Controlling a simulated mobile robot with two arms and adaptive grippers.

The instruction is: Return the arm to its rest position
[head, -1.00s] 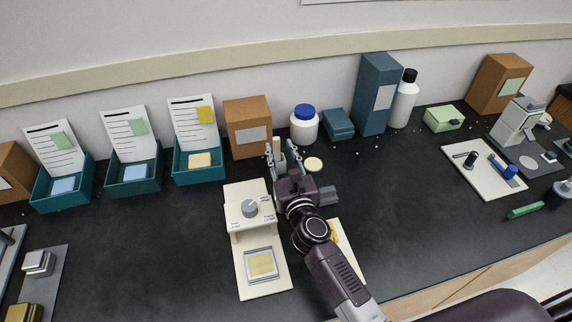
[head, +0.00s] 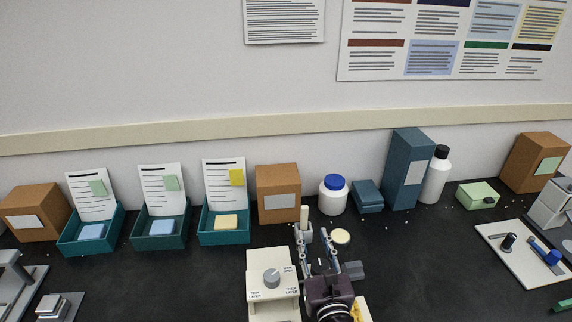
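My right gripper (head: 312,238) reaches in from the bottom of the head view. Its two grey fingers are spread apart, with nothing visible held between them. It is over the dark bench, just right of a cream device with a dial (head: 272,278). A small pale upright item (head: 304,217) stands just beyond the fingertips; I cannot tell whether they touch it. A round cream disc (head: 341,236) lies beside the right finger. Most of the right arm is below the picture. My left gripper is not in view.
Several teal trays (head: 162,241) with cards stand at the left. A brown box (head: 278,194), a blue-capped jar (head: 333,195), a tall blue box (head: 408,170) and a white bottle (head: 435,175) line the wall. A white board (head: 516,265) lies right. Bench between gripper and board is clear.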

